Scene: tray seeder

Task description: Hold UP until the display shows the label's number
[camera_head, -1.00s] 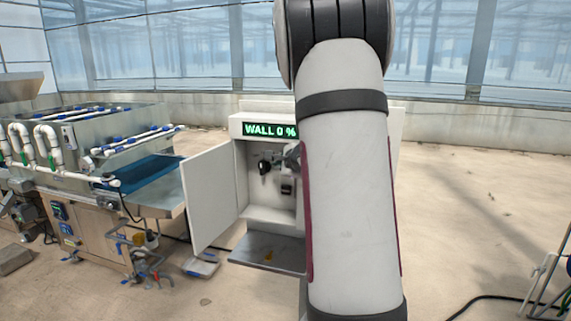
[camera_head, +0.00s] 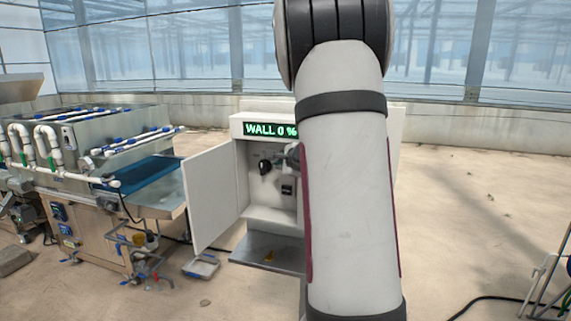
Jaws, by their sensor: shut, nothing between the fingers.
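The white control cabinet (camera_head: 268,216) stands open in the middle of the picture. Its display (camera_head: 270,129) reads "WALL 0 %" in green; my arm cuts off its right end. Inside are a round black knob-like part (camera_head: 265,167) and a small dark fitting (camera_head: 287,189), too small to read. I cannot make out the UP button or the label. My pale forearm covers the cabinet's right side. A grey part shows at the forearm's left edge, level with the knob; I cannot tell what it is.
The cabinet's white door (camera_head: 211,197) is swung open to the left, and a grey shelf (camera_head: 262,249) juts out below. A seeder machine with white pipes (camera_head: 60,147) stands at the left. A black cable (camera_head: 490,299) lies at the lower right. The floor at the right is mostly clear.

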